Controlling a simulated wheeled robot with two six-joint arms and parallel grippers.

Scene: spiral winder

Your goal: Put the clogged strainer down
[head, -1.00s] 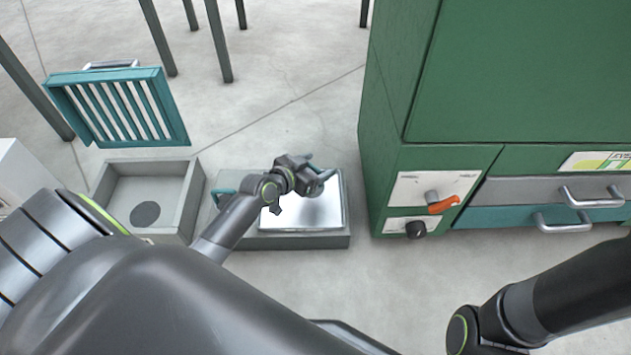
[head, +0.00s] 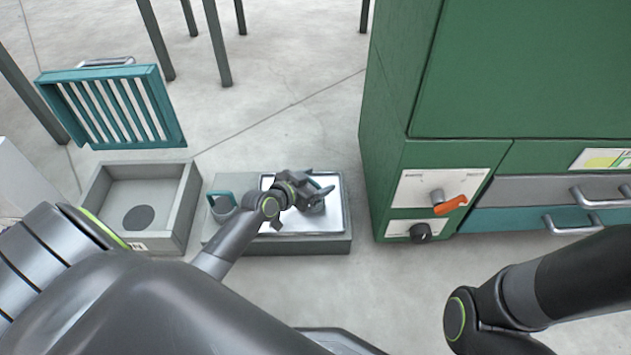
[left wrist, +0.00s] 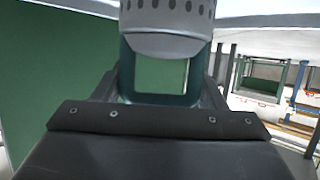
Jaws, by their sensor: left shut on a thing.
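The clogged strainer (left wrist: 165,45) shows at the top of the left wrist view as a grey body with a row of dark holes. Its teal loop handle (left wrist: 158,98) is between the fingers of my left gripper, which is shut on it. In the head view my left gripper (head: 314,192) is over the bright metal tray (head: 290,222); my arm and gripper mostly hide the held strainer. I cannot tell whether it touches the tray. Another grey strainer with a teal handle (head: 222,207) stands left of the bright tray. My right gripper is out of view.
A grey open box (head: 188,205) with a dark round spot stands to the left, its teal slatted lid (head: 110,105) raised behind. The green machine (head: 400,150) with an orange lever (head: 450,205) and drawer handles stands at the right. Bare floor lies between.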

